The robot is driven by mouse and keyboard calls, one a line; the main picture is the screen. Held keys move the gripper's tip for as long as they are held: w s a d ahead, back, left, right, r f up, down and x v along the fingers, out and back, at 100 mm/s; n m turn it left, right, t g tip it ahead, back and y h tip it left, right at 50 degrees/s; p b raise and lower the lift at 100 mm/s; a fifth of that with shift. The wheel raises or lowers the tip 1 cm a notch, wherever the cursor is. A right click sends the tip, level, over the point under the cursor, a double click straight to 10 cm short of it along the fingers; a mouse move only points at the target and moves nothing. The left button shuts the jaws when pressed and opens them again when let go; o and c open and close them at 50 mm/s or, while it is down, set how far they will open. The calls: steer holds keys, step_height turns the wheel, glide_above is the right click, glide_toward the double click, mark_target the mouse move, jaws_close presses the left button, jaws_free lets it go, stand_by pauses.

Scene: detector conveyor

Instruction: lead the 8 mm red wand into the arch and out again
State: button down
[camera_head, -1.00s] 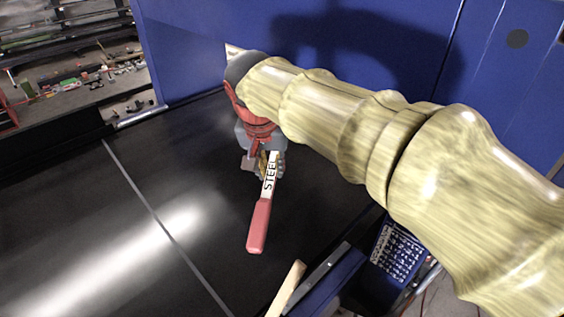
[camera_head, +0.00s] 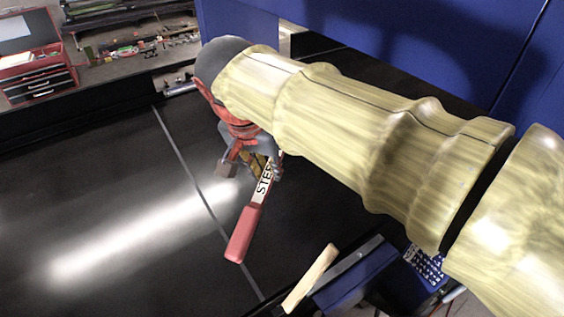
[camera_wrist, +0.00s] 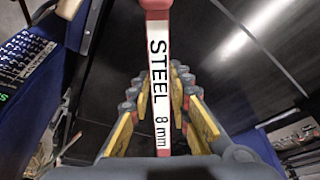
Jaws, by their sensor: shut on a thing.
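The wand has a red handle (camera_head: 243,234) and a white label reading STEEL; the wrist view shows "STEEL 8 mm" on the wand (camera_wrist: 158,62). My gripper (camera_head: 262,164) is shut on the labelled part, with yellow-padded fingers on both sides in the wrist view (camera_wrist: 162,85). The wand slants, its red end toward the camera, over the black belt (camera_head: 90,185). Its other end is hidden by my gripper. The blue arch housing (camera_head: 440,30) stands at the back, partly behind my arm. The wand shows in front of it, outside. I cannot tell its height above the belt.
A pale wooden bar (camera_head: 311,279) and a blue bracket (camera_head: 350,284) lie at the belt's near right edge. A blue panel with rows of white marks (camera_head: 425,266) is beyond. A red toolbox (camera_head: 36,72) stands back left. The belt left of my gripper is clear.

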steer(key=s+a, duration=0.6)
steer(key=a, duration=0.3)
stand_by(0.7)
